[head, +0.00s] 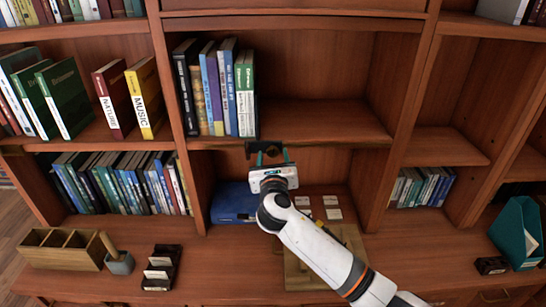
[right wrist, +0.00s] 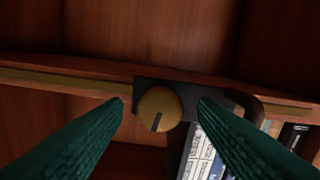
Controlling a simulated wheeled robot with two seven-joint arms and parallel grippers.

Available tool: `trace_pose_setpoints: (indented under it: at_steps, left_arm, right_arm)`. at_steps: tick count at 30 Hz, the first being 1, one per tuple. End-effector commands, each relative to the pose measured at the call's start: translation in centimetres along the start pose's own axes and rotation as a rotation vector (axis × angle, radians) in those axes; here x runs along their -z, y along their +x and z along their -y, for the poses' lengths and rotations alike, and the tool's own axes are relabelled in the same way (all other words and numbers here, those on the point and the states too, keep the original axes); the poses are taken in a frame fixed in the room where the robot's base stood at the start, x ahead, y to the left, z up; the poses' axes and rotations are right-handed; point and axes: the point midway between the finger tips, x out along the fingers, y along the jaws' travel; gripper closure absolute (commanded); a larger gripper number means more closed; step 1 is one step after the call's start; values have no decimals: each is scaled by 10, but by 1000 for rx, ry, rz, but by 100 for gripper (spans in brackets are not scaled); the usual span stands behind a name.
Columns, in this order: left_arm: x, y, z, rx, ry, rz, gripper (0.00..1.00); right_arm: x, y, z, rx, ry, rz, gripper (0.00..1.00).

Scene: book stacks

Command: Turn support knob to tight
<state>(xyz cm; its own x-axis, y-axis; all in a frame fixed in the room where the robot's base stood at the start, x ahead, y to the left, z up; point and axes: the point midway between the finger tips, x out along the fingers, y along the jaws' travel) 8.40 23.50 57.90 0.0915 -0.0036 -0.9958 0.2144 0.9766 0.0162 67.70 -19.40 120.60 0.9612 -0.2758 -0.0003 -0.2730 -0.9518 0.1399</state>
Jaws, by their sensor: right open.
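The support knob (right wrist: 160,108) is a round brass-coloured disc with a dark line on its face, pointing down and slightly left. It sits on a dark bracket (right wrist: 146,85) at a shelf's front edge. My right gripper (head: 271,157) is open in front of the shelf edge in the head view. In the right wrist view its green ridged fingers (right wrist: 160,104) spread to either side of the knob, with gaps and no visible contact. The knob's face is hidden in the head view. My left gripper is not in view.
Several upright books (head: 222,88) stand on the shelf above, left of my right gripper. A wooden organiser (head: 62,248) and a teal file holder (head: 516,232) stand on the lower ledge.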

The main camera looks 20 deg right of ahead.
Motion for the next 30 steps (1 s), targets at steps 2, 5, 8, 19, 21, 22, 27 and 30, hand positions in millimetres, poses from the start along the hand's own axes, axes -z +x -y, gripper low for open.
trace_pose_setpoints:
  at_steps: [2,5,8,19,21,22,27,30]
  left_arm:
    - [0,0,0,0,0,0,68]
    - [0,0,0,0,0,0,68]
    - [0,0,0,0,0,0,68]
    - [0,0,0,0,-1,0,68]
    - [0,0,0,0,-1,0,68]
    - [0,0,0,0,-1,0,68]
    - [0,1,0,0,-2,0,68]
    - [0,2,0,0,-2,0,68]
  right_arm:
    - [0,0,0,0,0,0,47]
    - [0,0,0,0,0,0,47]
    - [0,0,0,0,0,0,62]
    - [0,0,0,0,10,1,92]
    - [0,0,0,0,24,1,92]
    - [0,0,0,0,33,1,92]
    - [-1,0,0,0,114,1,92]
    - [-1,0,1,0,186,1,92]
